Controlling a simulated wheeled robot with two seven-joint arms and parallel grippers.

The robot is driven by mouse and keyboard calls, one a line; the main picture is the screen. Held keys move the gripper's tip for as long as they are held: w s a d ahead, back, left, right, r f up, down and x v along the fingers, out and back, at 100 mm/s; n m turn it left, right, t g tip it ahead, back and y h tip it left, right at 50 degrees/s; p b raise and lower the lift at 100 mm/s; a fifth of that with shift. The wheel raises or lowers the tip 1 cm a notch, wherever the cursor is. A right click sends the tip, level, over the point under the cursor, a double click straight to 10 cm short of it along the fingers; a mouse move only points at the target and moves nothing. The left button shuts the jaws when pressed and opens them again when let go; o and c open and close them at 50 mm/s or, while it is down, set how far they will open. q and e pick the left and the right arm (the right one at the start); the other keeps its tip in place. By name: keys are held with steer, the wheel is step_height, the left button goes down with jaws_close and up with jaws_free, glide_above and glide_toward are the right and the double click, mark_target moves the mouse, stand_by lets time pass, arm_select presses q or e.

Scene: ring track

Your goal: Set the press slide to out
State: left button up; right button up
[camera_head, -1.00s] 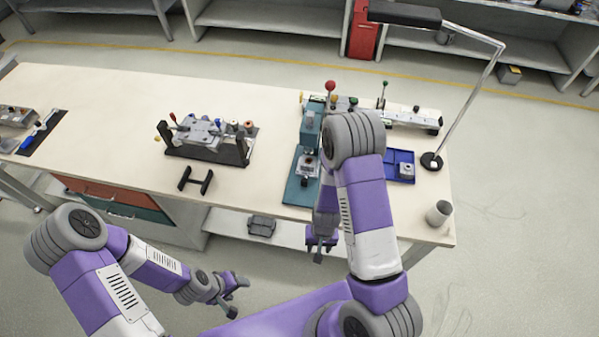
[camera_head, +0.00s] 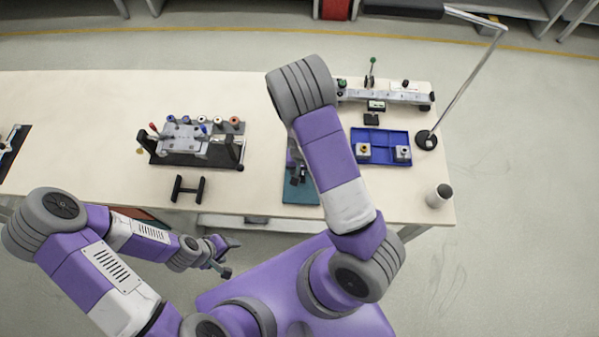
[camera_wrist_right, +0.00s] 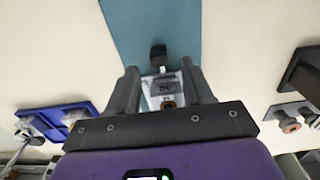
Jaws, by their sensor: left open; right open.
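The press has a teal base (camera_head: 300,196), mostly hidden by my right arm in the head view. In the right wrist view the teal base (camera_wrist_right: 155,25) carries the slide, with a black knob (camera_wrist_right: 158,52) and a grey block (camera_wrist_right: 163,87). My right gripper (camera_wrist_right: 160,85) is open, one finger on each side of the slide in that picture. I cannot tell whether it touches. In the head view my right gripper (camera_head: 297,167) is partly hidden over the base. My left gripper (camera_head: 228,257) is open and empty in front of the table.
A grey fixture (camera_head: 190,143) with coloured knobs and a black handle bar (camera_head: 188,189) lie left of the press. A blue tray (camera_head: 381,158), a lamp stand (camera_head: 426,140) and a cup (camera_head: 439,196) are to the right. A rail fixture (camera_head: 385,96) stands behind.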

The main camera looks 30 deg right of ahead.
mark_target(303, 178)
steer(key=f, duration=0.4)
steer(key=shift+s+b, duration=0.2)
steer(key=shift+b, duration=0.15)
steer(key=shift+f, duration=0.5)
arm_select(q)
steer(key=shift+s+f, duration=0.15)
steer(key=shift+f, duration=0.4)
